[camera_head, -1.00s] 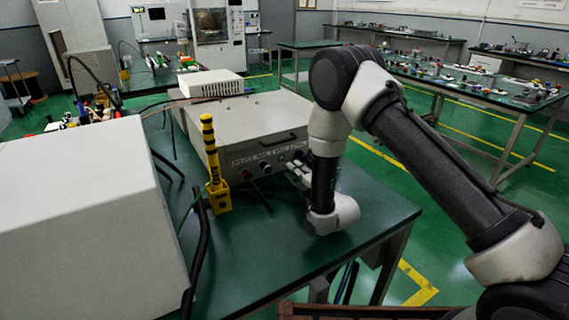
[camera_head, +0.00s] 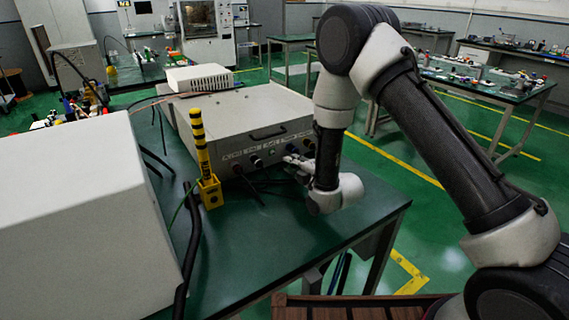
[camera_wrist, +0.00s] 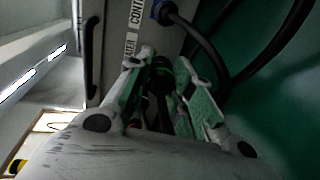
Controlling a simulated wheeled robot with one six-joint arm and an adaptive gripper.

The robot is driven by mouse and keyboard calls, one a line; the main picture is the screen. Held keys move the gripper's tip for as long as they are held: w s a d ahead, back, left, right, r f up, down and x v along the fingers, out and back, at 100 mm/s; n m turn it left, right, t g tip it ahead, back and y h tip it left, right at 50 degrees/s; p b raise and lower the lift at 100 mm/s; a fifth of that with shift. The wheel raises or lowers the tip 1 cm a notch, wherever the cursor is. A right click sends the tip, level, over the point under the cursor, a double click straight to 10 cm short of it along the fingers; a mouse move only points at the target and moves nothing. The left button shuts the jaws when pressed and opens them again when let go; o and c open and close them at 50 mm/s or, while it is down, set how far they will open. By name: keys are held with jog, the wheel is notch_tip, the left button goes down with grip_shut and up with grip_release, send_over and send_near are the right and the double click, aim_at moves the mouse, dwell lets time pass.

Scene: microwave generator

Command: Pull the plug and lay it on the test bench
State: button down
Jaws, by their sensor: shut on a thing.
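The grey metal generator box (camera_head: 225,120) stands on the green test bench (camera_head: 270,260), its labelled front panel facing me. My gripper (camera_head: 297,163) is at the right part of this panel in the head view, partly hidden by my own arm. In the wrist view my gripper (camera_wrist: 163,75) has its two pale fingers closed around a dark plug (camera_wrist: 161,82), close beside the labelled panel (camera_wrist: 113,45). The plug is shadowed, and I cannot tell whether its tip is still in a socket.
A blue connector (camera_wrist: 160,11) with a thick dark cable (camera_wrist: 205,45) sits beside my fingers. A yellow-and-black post (camera_head: 200,145) stands left of the panel. A large white box (camera_head: 85,220) fills the left. The bench's front right is clear.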

jog(key=s+d+g, duration=0.1)
jog(key=d, duration=0.1)
jog(key=s+d+r+g+h, duration=0.1)
jog(key=d, duration=0.1)
jog(key=s+d+g+h, duration=0.1)
jog(key=d, duration=0.1)
jog(key=shift+s+r+g, duration=0.15)
jog(key=shift+s+g, duration=0.15)
jog(key=shift+s+d+h, duration=0.25)
jog(key=shift+d+h, duration=0.05)
jog(key=shift+d, duration=0.05)
jog(key=shift+s+d+f, duration=0.1)
jog(key=shift+f, duration=2.15)
jog(key=c, duration=1.2)
grip_release()
jog(key=shift+o, duration=0.2)
